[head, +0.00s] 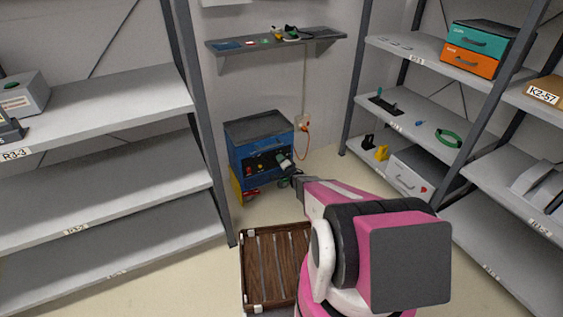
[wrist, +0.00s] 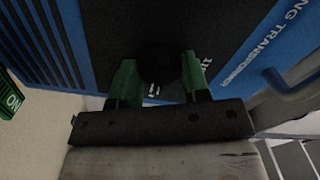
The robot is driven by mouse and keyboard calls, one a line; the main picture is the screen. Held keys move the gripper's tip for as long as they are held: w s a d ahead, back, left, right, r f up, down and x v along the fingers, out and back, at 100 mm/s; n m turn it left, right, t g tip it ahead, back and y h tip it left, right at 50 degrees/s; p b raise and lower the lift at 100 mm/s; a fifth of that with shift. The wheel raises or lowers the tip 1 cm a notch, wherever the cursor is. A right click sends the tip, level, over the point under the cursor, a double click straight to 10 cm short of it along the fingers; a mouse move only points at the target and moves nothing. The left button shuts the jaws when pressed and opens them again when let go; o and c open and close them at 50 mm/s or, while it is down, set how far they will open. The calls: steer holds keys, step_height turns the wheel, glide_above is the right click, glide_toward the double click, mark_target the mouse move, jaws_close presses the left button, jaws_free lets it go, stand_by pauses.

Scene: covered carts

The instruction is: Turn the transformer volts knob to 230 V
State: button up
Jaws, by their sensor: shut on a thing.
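The transformer is a blue box with a dark top (head: 262,128), standing on the floor against the back wall in the head view. In the head view my gripper (head: 286,162) reaches to the transformer's front. The knob's setting is unreadable.
An orange cable runs to a wall socket (head: 302,122) right of the transformer. Grey shelves (head: 110,100) stand left and right. A brown slatted crate (head: 250,270) lies on the floor in front.

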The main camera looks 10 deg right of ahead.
steer(key=shift+m, duration=0.5)
steer(key=o, duration=0.9)
steer(key=shift+s, duration=0.1)
